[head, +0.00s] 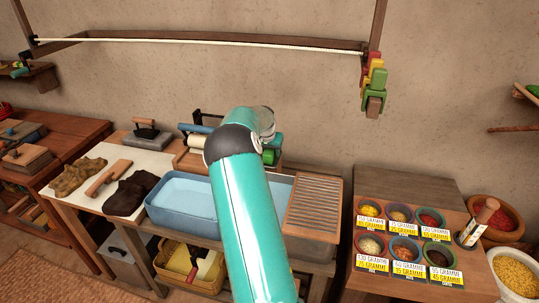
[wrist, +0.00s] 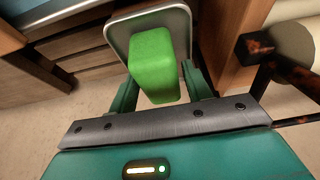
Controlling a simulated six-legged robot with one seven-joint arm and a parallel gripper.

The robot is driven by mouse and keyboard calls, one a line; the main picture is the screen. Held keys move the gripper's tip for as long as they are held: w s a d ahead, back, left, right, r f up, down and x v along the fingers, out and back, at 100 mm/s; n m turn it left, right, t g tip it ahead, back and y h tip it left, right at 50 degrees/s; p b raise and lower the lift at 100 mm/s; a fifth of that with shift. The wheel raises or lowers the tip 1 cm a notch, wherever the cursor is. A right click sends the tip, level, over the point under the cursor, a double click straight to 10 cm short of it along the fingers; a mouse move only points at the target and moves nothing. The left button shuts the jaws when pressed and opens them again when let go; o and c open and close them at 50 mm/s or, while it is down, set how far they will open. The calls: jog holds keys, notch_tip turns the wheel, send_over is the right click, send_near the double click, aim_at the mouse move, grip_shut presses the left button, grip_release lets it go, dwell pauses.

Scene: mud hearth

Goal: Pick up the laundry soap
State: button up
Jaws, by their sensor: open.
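The laundry soap, a bright green block (wrist: 155,65), sits on a grey metal dish (wrist: 178,13) in the wrist view. My gripper (wrist: 160,86) is open, with one teal finger on each side of the soap's near part. I cannot tell whether either finger touches it. In the head view my teal arm reaches over the wash basin and hides the gripper. A green patch shows just right of my arm's joint there, but I cannot tell whether it is the soap.
A roller wringer (head: 193,139) stands behind the light-blue basin (head: 178,193). A ridged washboard (head: 314,203) lies right of the basin. In the wrist view, a dark handle with a pale roller (wrist: 290,50) is close on the right. Spice bowls stand on the right-hand table (head: 405,179).

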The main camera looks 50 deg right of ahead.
jog(key=shift+d+f, duration=0.15)
jog(key=shift+f, duration=0.15)
jog(key=c, duration=0.9)
jog(key=shift+o, duration=0.2)
jog(key=shift+r, duration=0.1)
jog(key=shift+r, duration=0.4)
notch_tip(320, 180, up, 2)
jog(key=shift+r, duration=0.1)
jog(key=s+a+r, duration=0.3)
jog(key=a+r, duration=0.7)
jog(key=a, duration=0.3)
jog(key=shift+s+a, duration=0.2)
jog(key=shift+a, duration=0.15)
